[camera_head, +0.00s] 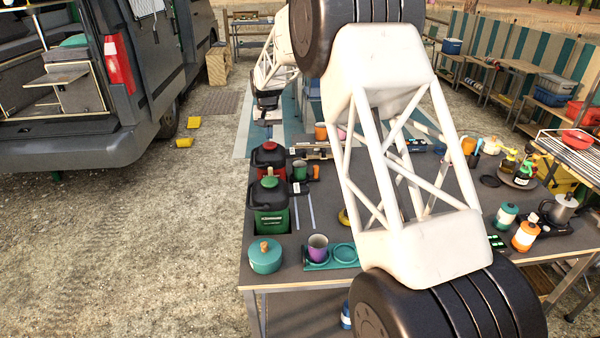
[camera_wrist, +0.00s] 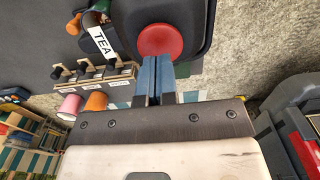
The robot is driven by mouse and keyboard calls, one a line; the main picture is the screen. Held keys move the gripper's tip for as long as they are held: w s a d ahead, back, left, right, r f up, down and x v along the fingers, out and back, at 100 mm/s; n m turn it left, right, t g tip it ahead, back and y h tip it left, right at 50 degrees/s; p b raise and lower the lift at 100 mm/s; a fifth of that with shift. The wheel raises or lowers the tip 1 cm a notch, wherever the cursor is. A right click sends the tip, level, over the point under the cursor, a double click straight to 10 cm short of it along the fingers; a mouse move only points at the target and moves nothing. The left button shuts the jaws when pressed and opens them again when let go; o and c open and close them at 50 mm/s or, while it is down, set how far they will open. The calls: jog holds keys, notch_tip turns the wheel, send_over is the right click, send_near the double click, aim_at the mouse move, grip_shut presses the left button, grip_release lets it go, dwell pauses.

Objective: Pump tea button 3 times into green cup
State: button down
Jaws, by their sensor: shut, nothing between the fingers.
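The red tea dispenser (camera_head: 268,156) with a black top stands at the back left of the table. Its round red button (camera_wrist: 160,40) shows in the wrist view, apparently raised. The TEA label (camera_wrist: 103,42) is beside it. A green cup (camera_head: 299,170) with an orange handle stands right of the dispenser; in the wrist view, the cup (camera_wrist: 94,20) is partly hidden by the label. My gripper (camera_head: 267,122) is above and behind the dispenser. In the wrist view, the closed blue fingertips (camera_wrist: 156,60) overlap the button's lower edge; I cannot tell whether they touch it.
A green dispenser (camera_head: 271,221) stands in front of the red one. A teal pot (camera_head: 265,255) and a purple cup (camera_head: 318,247) are at the table's front left. A labelled rack (camera_wrist: 95,78), a pink cup (camera_wrist: 70,104) and an orange cup (camera_wrist: 96,101) are near my fingers.

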aim_at(270, 143)
jog(key=shift+f, duration=2)
jog(key=shift+r, duration=1.95)
jog(key=shift+r, duration=0.15)
jog(key=shift+r, duration=1.9)
